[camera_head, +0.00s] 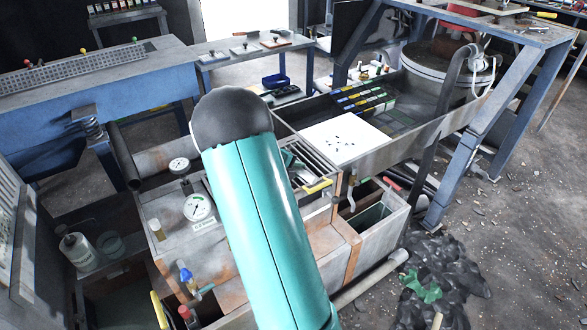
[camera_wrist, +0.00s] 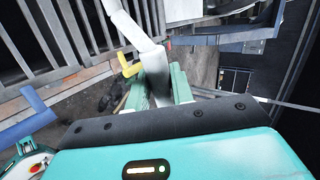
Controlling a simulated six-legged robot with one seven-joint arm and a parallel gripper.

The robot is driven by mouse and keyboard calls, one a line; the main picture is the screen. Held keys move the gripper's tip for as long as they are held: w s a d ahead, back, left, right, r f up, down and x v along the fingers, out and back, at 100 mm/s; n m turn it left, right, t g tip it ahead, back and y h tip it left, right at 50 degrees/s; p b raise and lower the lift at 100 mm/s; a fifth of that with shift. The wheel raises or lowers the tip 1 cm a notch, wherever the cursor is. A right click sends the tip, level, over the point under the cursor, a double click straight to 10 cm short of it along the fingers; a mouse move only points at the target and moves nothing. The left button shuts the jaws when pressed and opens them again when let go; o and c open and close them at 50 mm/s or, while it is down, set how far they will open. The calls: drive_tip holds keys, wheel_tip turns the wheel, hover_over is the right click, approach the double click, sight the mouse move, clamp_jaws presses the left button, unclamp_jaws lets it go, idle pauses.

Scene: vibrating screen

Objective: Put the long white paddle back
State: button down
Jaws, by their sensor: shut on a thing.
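The long white paddle (camera_wrist: 133,28) shows in the wrist view as a pale flat strip, running from the top edge down between my gripper's fingers. My gripper (camera_wrist: 159,86) has teal fingers and is shut on the paddle's lower part. The paddle is tilted, with its upper end in front of a grey slatted grate. I cannot tell whether it touches the grate. In the head view my teal arm covers the middle of the picture, and I cannot make out the paddle there.
A yellow handle-like piece (camera_wrist: 130,67) is close to the left finger. In the head view, a slatted rack (camera_head: 313,168) lies right of my arm. A white board (camera_head: 345,139) with dark bits lies beyond it. Gauges (camera_head: 198,207) stand left of my arm. A dark rubble heap (camera_head: 440,280) lies on the floor.

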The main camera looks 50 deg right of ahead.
drive_tip(key=shift+f, duration=0.1)
drive_tip(key=shift+s+f, duration=0.15)
drive_tip(key=shift+f, duration=3.35)
drive_tip(key=c, duration=1.1)
unclamp_jaws()
drive_tip(key=shift+c, duration=0.2)
drive_tip(key=shift+a, duration=0.1)
drive_tip(key=v, duration=1.3)
drive_tip(key=shift+a, duration=0.35)
drive_tip(key=shift+r, duration=0.15)
